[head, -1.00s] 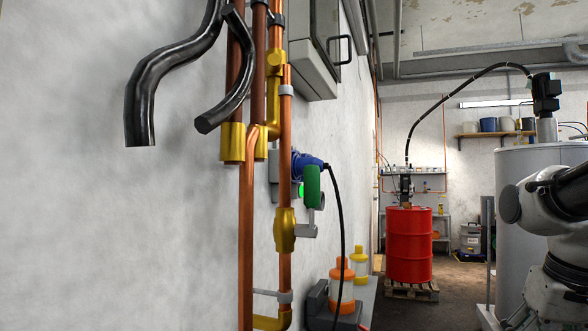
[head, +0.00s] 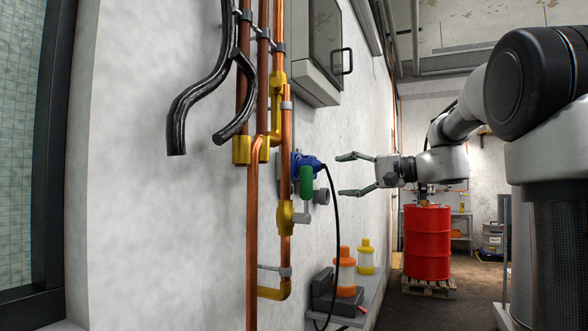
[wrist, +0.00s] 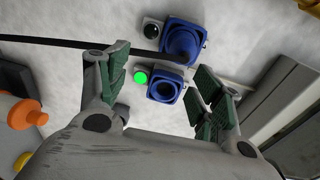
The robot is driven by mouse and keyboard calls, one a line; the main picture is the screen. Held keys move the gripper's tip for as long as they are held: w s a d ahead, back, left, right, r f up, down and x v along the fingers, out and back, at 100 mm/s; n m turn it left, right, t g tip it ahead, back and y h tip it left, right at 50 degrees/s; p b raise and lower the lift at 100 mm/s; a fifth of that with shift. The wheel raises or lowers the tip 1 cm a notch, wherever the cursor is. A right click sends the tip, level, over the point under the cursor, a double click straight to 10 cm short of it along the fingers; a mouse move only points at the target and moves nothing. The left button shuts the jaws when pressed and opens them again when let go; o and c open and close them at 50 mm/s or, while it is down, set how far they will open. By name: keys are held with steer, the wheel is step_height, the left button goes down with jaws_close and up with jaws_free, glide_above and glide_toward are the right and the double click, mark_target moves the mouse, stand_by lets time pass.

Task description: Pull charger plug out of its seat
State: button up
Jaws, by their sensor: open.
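The blue charger plug (head: 309,162) sits at the wall behind the copper pipes in the head view, with its black cable (head: 337,230) hanging down. In the wrist view the cable runs in from the left to the upper blue fitting (wrist: 183,40). A second blue fitting (wrist: 165,88) lies below it, beside a lit green lamp (wrist: 140,77). My gripper (head: 347,174) is open and empty, its fingers pointing left toward the plug, with a gap between. In the wrist view its fingers (wrist: 160,78) stand either side of the lower fitting. How deep the plug sits is unclear.
A grey cabinet (head: 318,45) hangs above. Orange-topped (head: 345,272) and yellow-topped (head: 366,257) bottles stand on a shelf below. A red drum (head: 427,243) stands behind.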

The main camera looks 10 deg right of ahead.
mark_target(321, 166)
steer(key=shift+s+a+r+y, duration=0.1)
steer(key=shift+a+r+y, duration=0.2)
steer(key=shift+r, duration=0.3)
steer(key=shift+a+r+y, duration=0.3)
steer(key=shift+r, duration=0.25)
steer(key=shift+s+a+r+n, duration=0.1)
steer(key=shift+n, duration=0.2)
steer(key=shift+x, duration=4.5)
jaws_close()
steer(key=shift+v, duration=3.05)
